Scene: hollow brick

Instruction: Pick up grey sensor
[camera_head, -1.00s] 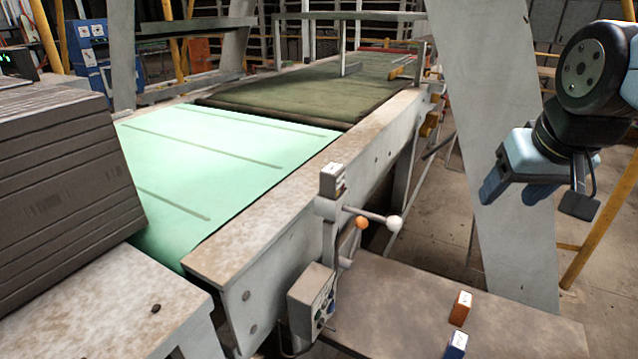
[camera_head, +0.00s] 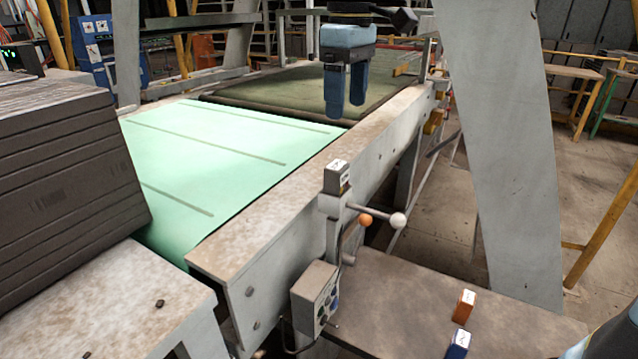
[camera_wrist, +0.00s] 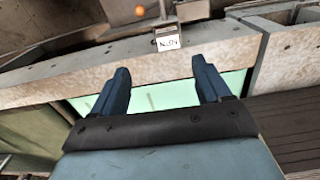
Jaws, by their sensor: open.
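The grey sensor (camera_head: 337,178) is a small grey box with a white label on top. It sits upright on the post beside the conveyor's near side rail, above two ball-ended levers. In the wrist view the sensor (camera_wrist: 168,43) shows beyond the fingertips, near the top centre, its label facing the camera. My gripper (camera_head: 346,108) is open and empty, its fingers pointing down. In the head view it appears above the sensor, apart from it, in front of the conveyor. The wrist view shows a wide gap between its blue fingers (camera_wrist: 160,68).
An orange ball knob (camera_head: 365,220) and a white one (camera_head: 397,220) stick out below the sensor. A grey control box (camera_head: 315,290) hangs lower. An orange box (camera_head: 463,305) and a blue box (camera_head: 458,344) lie on the brown table (camera_head: 400,300). A slanted grey beam (camera_head: 500,150) stands right.

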